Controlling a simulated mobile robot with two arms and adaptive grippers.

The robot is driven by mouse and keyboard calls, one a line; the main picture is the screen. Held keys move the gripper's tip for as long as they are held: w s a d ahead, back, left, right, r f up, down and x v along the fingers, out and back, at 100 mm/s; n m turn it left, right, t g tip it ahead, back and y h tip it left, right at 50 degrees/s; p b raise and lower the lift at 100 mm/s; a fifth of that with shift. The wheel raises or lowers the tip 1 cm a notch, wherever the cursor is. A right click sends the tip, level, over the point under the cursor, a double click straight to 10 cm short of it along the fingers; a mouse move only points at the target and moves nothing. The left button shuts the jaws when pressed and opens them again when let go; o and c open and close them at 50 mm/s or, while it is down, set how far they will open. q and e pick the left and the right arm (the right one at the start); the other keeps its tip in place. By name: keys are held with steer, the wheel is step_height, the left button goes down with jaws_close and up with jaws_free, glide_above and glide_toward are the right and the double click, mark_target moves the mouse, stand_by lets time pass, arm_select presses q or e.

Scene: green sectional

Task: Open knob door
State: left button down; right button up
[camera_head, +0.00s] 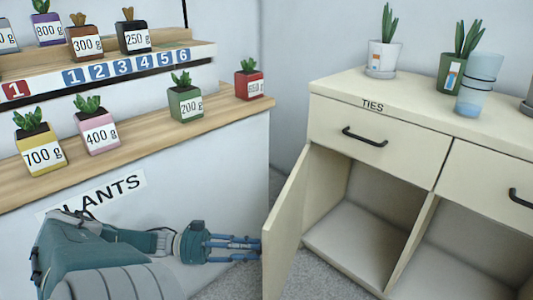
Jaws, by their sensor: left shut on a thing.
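A cream cabinet door (287,230) stands swung out from the left side of a cream cabinet (330,148), with the compartment behind it showing. My left gripper (258,247) comes in low from the left, its blue fingers pointing right and reaching the door's near, outer edge. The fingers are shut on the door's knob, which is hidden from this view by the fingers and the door. My right gripper is not in view.
The cabinet's drawer (365,140) labelled TIES is shut above the open compartment. Potted plants and a blue cup (478,85) stand on top. A shelf counter (140,138) with weight-labelled plant pots is at the left. Grey carpet shows between counter and cabinet.

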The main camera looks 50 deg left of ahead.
arm_select(q)
steer(key=shift+w+a+r, duration=0.15)
steer(key=shift+a, duration=0.45)
steer(key=shift+w+a+r, duration=0.1)
steer(key=shift+w+a, duration=0.05)
steer(key=shift+a, duration=0.45)
steer(key=c, duration=1.5)
jaws_free()
steer(key=shift+w, duration=0.1)
steer(key=shift+o, duration=0.5)
steer(key=shift+w+d+f, duration=0.1)
steer(key=shift+f, duration=0.1)
steer(key=shift+s+d, duration=0.1)
steer(key=shift+s, duration=0.1)
